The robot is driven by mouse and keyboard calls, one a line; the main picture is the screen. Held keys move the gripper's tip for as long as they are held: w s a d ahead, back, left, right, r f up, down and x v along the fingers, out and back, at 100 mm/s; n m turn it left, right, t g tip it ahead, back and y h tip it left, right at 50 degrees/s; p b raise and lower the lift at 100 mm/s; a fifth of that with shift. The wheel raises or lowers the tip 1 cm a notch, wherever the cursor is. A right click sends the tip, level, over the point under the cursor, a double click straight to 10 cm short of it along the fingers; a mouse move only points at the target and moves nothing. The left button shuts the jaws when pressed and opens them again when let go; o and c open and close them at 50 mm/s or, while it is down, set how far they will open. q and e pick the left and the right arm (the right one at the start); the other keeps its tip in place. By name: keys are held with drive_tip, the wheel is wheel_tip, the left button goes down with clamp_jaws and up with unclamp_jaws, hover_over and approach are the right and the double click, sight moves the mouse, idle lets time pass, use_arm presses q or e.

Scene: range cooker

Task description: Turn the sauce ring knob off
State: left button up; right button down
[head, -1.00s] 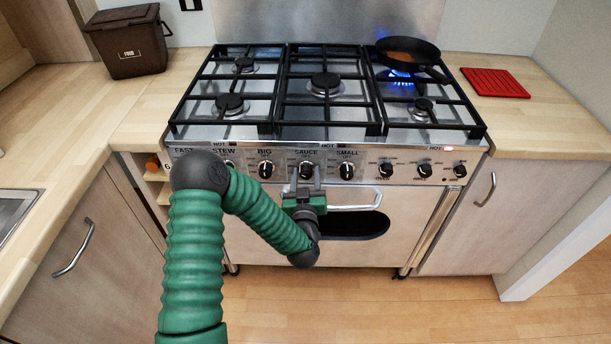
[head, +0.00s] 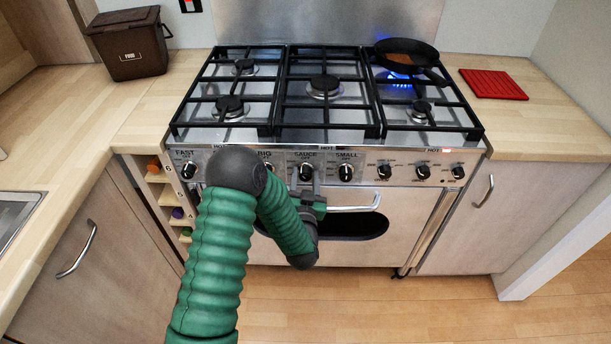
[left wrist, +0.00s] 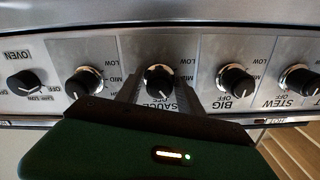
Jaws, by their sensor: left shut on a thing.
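The sauce knob (head: 306,172) is a round black knob on the steel front panel of the cooker, under the label SAUCE. My left gripper (head: 307,184) has its fingers at this knob, coming from below and in front. In the left wrist view, which shows the panel upside down, the sauce knob (left wrist: 159,80) sits between the two fingertips of my left gripper (left wrist: 158,90), and the jaws are shut on it. I cannot tell its exact pointer angle. My right gripper is not in view.
A blue flame (head: 400,80) burns at the back right ring, under a black frying pan (head: 407,54). The big knob (left wrist: 235,79) and small knob (left wrist: 84,82) flank the sauce knob closely. The oven door handle (head: 352,208) lies just below the panel.

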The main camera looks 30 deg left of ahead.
use_arm(q)
drive_tip(key=m+p, duration=0.1)
drive_tip(key=m, duration=0.3)
drive_tip(key=shift+d, duration=0.1)
drive_tip(key=shift+m, duration=1.7)
drive_tip(key=shift+f, duration=0.1)
drive_tip(key=o, duration=1.2)
drive_tip(key=shift+c, duration=0.2)
drive_tip(key=shift+d, duration=0.1)
drive_tip(key=shift+s+p, duration=0.15)
drive_tip(key=shift+p, duration=0.15)
drive_tip(key=v, duration=1.6)
drive_tip(key=shift+s, duration=0.35)
